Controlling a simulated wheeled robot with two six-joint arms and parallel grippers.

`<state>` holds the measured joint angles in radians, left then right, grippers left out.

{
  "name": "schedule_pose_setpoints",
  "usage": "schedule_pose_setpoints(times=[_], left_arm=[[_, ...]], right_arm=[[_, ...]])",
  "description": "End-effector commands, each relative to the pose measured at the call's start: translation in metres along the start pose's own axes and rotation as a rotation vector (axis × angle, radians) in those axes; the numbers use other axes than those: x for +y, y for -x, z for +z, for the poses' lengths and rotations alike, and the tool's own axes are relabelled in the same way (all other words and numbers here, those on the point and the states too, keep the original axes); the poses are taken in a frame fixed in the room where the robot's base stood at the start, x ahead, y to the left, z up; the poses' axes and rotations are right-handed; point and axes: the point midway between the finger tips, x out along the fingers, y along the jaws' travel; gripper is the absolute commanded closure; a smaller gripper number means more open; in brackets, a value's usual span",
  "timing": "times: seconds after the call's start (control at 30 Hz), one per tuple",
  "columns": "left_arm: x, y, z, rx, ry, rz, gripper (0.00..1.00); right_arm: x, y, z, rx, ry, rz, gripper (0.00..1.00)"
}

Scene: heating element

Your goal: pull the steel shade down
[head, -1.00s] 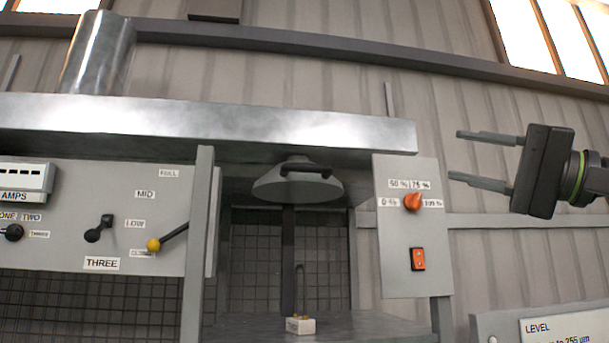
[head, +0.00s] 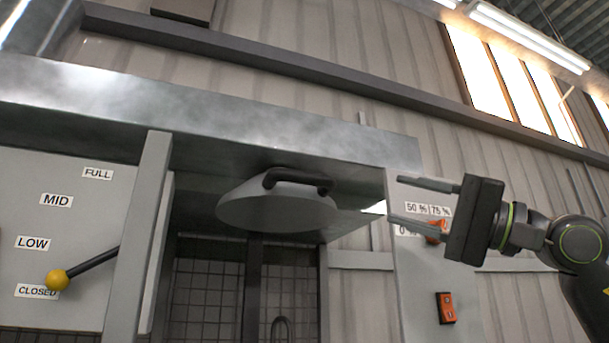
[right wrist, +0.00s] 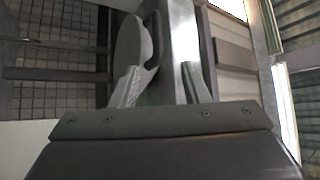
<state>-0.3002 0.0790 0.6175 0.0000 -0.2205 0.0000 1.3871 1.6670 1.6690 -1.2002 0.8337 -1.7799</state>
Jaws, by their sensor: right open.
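The steel shade (head: 276,207) is a grey dome with a black bar handle (head: 297,181) on its front. It hangs under the steel hood at the top of a dark vertical post. My right gripper (head: 408,202) is open and empty, to the right of the shade with its fingers pointing left at it, in front of the switch panel. In the right wrist view the shade (right wrist: 128,52) and its handle (right wrist: 154,45) show beyond the fingers (right wrist: 160,85), apart from them. My left gripper is not in view.
The steel hood (head: 200,110) overhangs the shade. A grey upright post (head: 135,235) and a yellow-knobbed lever (head: 57,280) stand at left. A panel with an orange knob and an orange switch (head: 445,307) is behind my right gripper.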

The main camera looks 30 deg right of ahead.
Motion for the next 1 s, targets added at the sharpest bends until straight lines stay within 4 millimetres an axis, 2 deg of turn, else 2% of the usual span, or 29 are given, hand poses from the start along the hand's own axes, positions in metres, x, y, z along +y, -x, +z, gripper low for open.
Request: schedule_pose_setpoints(times=[0.07, 0.17, 0.27, 0.43, 0.53, 0.8, 1.0], left_arm=[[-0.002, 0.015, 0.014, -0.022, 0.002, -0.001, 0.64], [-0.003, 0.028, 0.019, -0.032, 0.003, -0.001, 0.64], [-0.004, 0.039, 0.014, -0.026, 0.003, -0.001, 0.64], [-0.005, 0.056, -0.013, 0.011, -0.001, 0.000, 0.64], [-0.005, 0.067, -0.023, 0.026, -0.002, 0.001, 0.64], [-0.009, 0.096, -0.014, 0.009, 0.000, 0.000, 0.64], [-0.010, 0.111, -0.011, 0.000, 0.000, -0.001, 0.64]], right_arm=[[-0.004, -0.014, -0.002, -0.005, -0.001, 0.001, 0.59], [-0.004, -0.029, -0.002, -0.006, -0.002, 0.000, 0.59], [-0.004, -0.044, -0.002, -0.006, -0.002, 0.000, 0.59], [-0.004, -0.069, -0.001, -0.007, -0.003, -0.001, 0.59], [-0.005, -0.084, -0.001, -0.007, -0.003, -0.002, 0.59], [-0.004, -0.126, -0.001, -0.007, -0.004, -0.002, 0.59], [-0.003, -0.150, -0.001, -0.005, -0.003, -0.002, 0.59]])
